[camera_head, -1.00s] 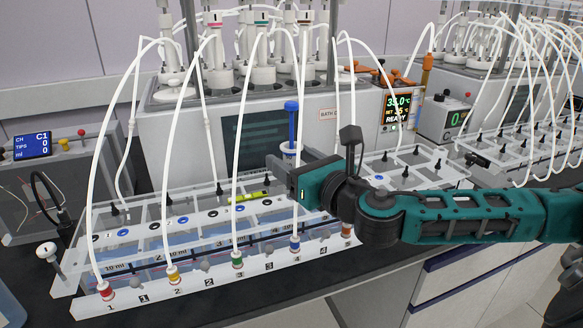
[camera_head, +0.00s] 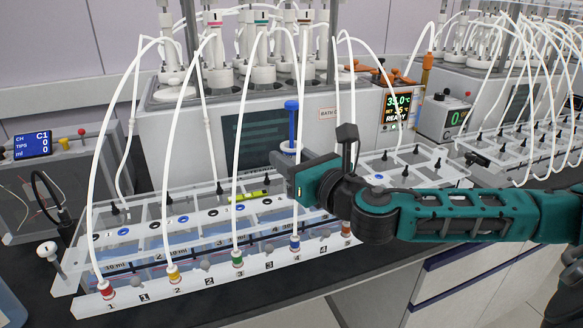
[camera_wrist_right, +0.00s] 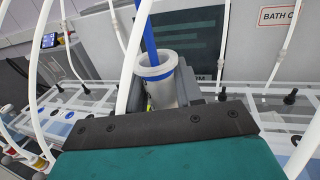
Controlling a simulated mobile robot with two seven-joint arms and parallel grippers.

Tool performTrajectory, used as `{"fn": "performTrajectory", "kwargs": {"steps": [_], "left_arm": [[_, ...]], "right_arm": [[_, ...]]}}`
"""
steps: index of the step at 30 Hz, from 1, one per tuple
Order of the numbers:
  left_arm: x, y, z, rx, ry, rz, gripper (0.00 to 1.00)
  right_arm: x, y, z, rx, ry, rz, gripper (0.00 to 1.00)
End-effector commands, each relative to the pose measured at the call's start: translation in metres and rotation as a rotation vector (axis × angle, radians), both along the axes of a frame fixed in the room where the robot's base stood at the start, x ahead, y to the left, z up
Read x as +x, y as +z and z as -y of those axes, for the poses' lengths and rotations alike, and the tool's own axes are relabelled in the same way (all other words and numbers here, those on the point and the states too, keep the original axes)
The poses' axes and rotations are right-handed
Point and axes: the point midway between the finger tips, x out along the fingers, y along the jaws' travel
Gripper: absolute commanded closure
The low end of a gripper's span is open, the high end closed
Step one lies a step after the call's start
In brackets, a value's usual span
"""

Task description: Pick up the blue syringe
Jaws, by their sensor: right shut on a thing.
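My right gripper (camera_head: 285,168) comes in from the right and is shut on the syringe's barrel. My left gripper is not in view.
The clear rack (camera_head: 75,268) carries several tubes with coloured fittings along its front. White hoses arch close around the syringe. A grey bath unit with a dark screen (camera_head: 255,140) stands right behind. A yellow-green marker (camera_head: 248,195) lies on the rack.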

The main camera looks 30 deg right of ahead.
Motion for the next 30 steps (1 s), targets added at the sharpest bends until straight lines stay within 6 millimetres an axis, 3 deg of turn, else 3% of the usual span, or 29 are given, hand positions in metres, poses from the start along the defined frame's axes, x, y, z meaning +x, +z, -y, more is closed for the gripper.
{"fn": "performTrajectory", "kwargs": {"steps": [5, 11, 17, 24, 30], "left_arm": [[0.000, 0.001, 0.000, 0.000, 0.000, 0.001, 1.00], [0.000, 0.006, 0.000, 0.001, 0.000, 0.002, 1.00], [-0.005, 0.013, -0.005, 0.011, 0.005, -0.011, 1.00], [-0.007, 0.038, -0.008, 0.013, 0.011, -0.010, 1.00], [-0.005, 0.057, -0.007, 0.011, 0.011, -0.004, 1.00]], "right_arm": [[0.000, 0.002, 0.000, -0.001, 0.000, 0.001, 0.91], [0.000, 0.020, 0.000, -0.001, 0.000, 0.004, 0.91], [0.000, 0.065, 0.000, -0.002, -0.001, 0.008, 0.91], [0.000, 0.137, 0.000, -0.001, 0.000, 0.008, 0.91], [0.000, 0.179, 0.000, -0.001, 0.000, 0.005, 0.91]]}}
